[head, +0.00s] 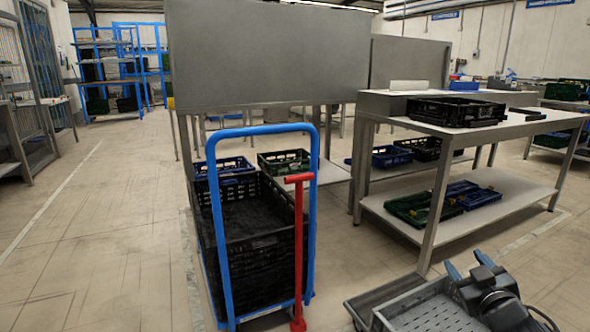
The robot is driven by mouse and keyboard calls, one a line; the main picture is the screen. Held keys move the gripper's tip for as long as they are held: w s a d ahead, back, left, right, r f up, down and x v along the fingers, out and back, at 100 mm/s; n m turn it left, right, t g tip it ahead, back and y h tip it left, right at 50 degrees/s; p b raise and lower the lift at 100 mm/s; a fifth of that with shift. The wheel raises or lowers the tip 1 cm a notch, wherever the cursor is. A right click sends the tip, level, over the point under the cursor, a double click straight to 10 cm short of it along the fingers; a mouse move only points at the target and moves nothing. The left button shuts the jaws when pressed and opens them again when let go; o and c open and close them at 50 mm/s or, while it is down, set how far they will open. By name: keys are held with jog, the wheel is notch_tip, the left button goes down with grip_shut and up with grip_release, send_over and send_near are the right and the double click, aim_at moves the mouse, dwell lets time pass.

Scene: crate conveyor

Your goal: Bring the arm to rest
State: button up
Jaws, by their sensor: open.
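My gripper (468,265) is at the bottom right in the head view, with its two blue-grey fingers pointing up and apart. It is open, with nothing between the fingers. The dark wrist behind it is cut off by the lower edge of the picture, and most of my arm is out of view. The gripper is in front of the steel table (440,198) and appears clear of it.
A trolley with a blue handle (218,235) holds stacked black crates (270,268) at centre-left. A red T-shaped handle (299,240) stands at its right. A black crate (450,112) sits on the table top. The floor (110,230) at left is clear.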

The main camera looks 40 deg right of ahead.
jog(key=s+a+n+t+y, duration=0.1)
jog(key=s+a+y, duration=0.4)
jog(key=a, duration=0.8)
jog(key=s+a+f+n+t+y, duration=0.1)
jog(key=s+a+n+y, duration=0.15)
jog(key=s+a, duration=0.75)
jog(key=s+a+n+y, duration=0.1)
jog(key=s+a+y, duration=0.25)
jog(key=a, duration=1.15)
notch_tip(320, 180, up, 25)
jog(key=a+y+p, duration=0.1)
jog(key=a+p, duration=0.1)
jog(key=p, duration=2.2)
jog(key=shift+s+a+m, duration=0.15)
jog(key=shift+s+m, duration=0.1)
jog(key=shift+m, duration=0.2)
